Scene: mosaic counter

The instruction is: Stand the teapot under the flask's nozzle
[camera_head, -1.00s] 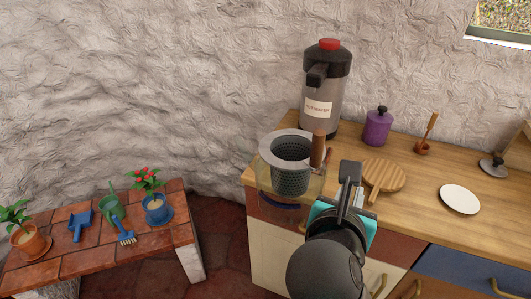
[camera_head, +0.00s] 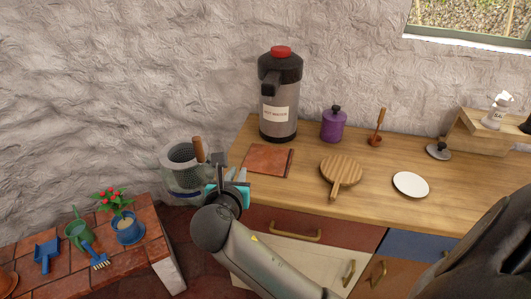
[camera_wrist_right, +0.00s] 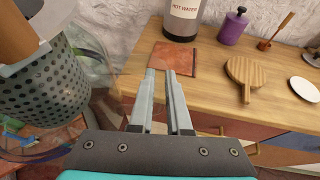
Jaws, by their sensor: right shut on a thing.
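The teapot (camera_head: 172,180) is clear glass with a grey perforated strainer (camera_head: 185,153) and a brown wooden handle (camera_head: 199,149). It hangs upright in the air left of the counter's end, and fills the left of the right wrist view (camera_wrist_right: 42,88). My right gripper (camera_head: 228,175) is shut at its right side and holds it; the gripped part is hard to make out. The flask (camera_head: 279,100), labelled hot water, stands at the counter's back left. Its dark nozzle (camera_head: 268,88) points to the front left, above the counter near a reddish tile (camera_head: 268,161). My left gripper is out of view.
The counter (camera_head: 305,180) holds a purple canister (camera_head: 333,124), a round wooden board (camera_head: 341,171), a white plate (camera_head: 411,184) and a small wooden pot with a stick (camera_head: 376,135). A low brick-topped bench (camera_head: 75,255) with flowerpots stands at lower left.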

